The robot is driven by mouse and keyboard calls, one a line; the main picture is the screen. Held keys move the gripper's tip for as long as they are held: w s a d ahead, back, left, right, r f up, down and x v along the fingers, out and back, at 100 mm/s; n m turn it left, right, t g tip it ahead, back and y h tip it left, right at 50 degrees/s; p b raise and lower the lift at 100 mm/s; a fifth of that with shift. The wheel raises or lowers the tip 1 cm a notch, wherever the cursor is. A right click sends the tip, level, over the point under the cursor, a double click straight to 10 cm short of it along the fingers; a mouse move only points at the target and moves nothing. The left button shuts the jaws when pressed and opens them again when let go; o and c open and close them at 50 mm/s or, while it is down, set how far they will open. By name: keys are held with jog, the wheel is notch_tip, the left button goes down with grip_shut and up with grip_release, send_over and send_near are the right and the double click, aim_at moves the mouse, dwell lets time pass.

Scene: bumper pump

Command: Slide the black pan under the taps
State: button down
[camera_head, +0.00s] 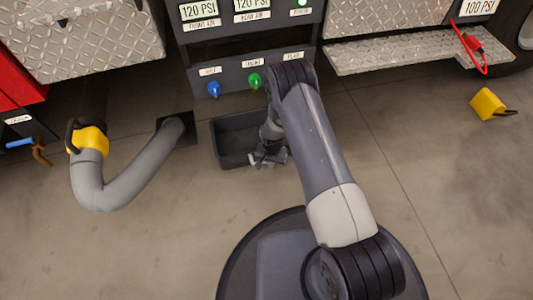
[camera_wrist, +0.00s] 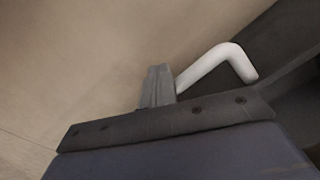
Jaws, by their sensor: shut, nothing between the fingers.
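The black pan (camera_head: 231,161) is an open rectangular tray on the floor, in front of the lower tap panel. A blue tap (camera_head: 213,89) and a green tap (camera_head: 254,81) stick out of the panel above and behind it. My arm covers the panel under the right-hand label, so any tap there is hidden. My gripper (camera_head: 257,160) is low at the pan's front right corner and covers part of it. In the wrist view the shut, empty fingers (camera_wrist: 157,86) sit beside a pale bent bar (camera_wrist: 212,66), apparently a handle on the dark pan (camera_wrist: 285,45). Contact is unclear.
A grey hose (camera_head: 135,178) with a yellow fitting (camera_head: 90,140) curves over the floor at left, ending at a dark floor opening (camera_head: 185,132). A metal step (camera_head: 395,54) stands at back right. A yellow chock (camera_head: 487,104) lies far right. Floor between is clear.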

jog(key=shift+w+a+p, duration=0.2)
jog(key=shift+w, duration=0.5)
jog(key=shift+w+a+p, duration=0.15)
jog(key=shift+w+a, duration=0.05)
jog(key=shift+w, duration=0.55)
jog(key=shift+w+a+p, duration=0.2)
jog(key=shift+w, duration=0.5)
dwell(0.3)
notch_tip(320, 180, up, 10)
jog(key=p, duration=0.5)
dwell(0.9)
jog(key=shift+f, duration=0.15)
notch_tip(320, 180, down, 7)
jog(key=b, duration=0.3)
jog(key=shift+r, duration=0.2)
jog(key=shift+r, duration=0.1)
